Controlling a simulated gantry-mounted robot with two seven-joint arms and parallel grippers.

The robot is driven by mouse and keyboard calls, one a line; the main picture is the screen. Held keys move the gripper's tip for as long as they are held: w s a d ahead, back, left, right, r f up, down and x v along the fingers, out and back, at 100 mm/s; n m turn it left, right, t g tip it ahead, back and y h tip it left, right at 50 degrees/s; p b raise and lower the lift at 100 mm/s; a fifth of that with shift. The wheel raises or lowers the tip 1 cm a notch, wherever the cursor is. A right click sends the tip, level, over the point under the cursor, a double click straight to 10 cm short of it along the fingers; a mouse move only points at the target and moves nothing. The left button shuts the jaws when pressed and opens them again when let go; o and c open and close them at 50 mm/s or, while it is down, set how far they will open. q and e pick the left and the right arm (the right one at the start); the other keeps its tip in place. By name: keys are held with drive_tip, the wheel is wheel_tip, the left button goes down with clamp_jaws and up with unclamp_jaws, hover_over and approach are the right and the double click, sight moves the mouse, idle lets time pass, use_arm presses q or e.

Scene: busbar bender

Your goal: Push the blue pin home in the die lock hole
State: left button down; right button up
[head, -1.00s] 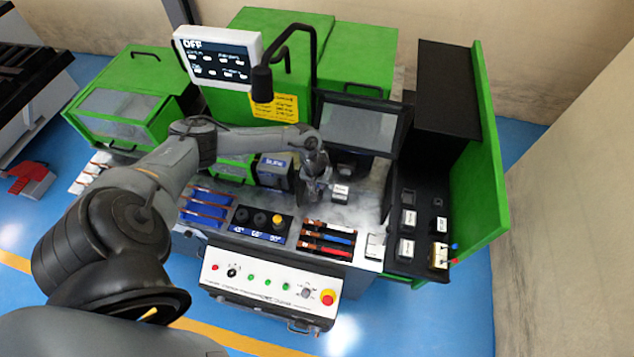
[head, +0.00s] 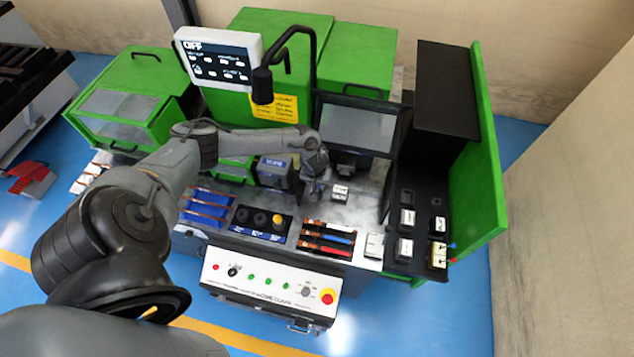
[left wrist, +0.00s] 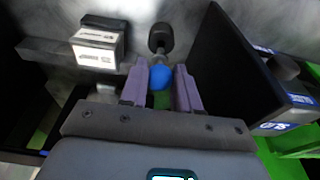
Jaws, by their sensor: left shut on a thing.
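My left gripper (head: 316,188) is low over the grey bed of the bender, in front of the monitor. In the left wrist view its purple fingers (left wrist: 161,88) are shut on the round blue head of the blue pin (left wrist: 159,77). The pin's shank and the die lock hole are hidden, so I cannot tell how deep the pin sits. A dark round-topped post (left wrist: 160,38) stands just beyond the fingertips. My right gripper is not in view.
A white-labelled block (left wrist: 97,46) stands left of the fingers, also on the bed in the head view (head: 340,193). A dark die housing (head: 274,172) stands close on the left. The monitor (head: 357,128) is behind. A black tray (head: 423,205) with labelled blocks lies right.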

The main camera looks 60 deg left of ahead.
use_arm(q)
drive_tip(key=shift+f+b, duration=0.35)
drive_tip(key=shift+f, duration=0.5)
drive_tip(key=shift+f+b, duration=0.4)
drive_tip(key=shift+f, duration=0.6)
drive_tip(key=c, duration=0.7)
unclamp_jaws()
drive_tip(key=shift+c, duration=0.2)
drive_tip(key=shift+r, duration=0.25)
wheel_tip(320, 180, up, 10)
drive_tip(key=s+d+p, duration=0.1)
drive_tip(key=p, duration=0.1)
drive_tip(key=shift+s+d, duration=0.2)
drive_tip(key=shift+d, duration=0.1)
